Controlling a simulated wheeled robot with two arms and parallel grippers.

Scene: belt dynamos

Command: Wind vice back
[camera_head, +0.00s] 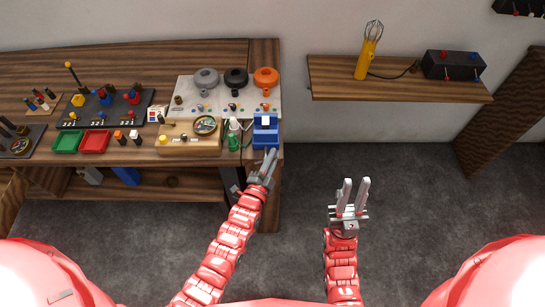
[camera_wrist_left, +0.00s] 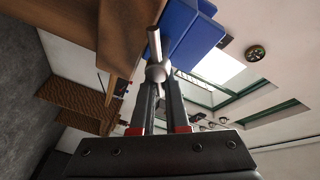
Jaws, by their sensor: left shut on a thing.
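The blue vice (camera_head: 265,133) stands at the right front corner of the wooden workbench, with a white piece at its top. In the left wrist view the vice (camera_wrist_left: 186,38) shows as blue blocks beside the bench edge. Its grey handle (camera_wrist_left: 155,50) has a bar and a round hub. My left gripper (camera_head: 268,162) is at the front of the vice. In the left wrist view its fingers (camera_wrist_left: 159,85) are shut on the handle at the hub. My right gripper (camera_head: 351,188) is open and empty over the floor, right of the bench.
A green bottle (camera_head: 233,138) and a wooden block with a round dial (camera_head: 205,125) stand left of the vice. Behind are grey, black and orange dynamos (camera_head: 236,79) on a pale board. A wall shelf (camera_head: 400,84) holds a yellow lamp (camera_head: 366,60). The floor between is clear.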

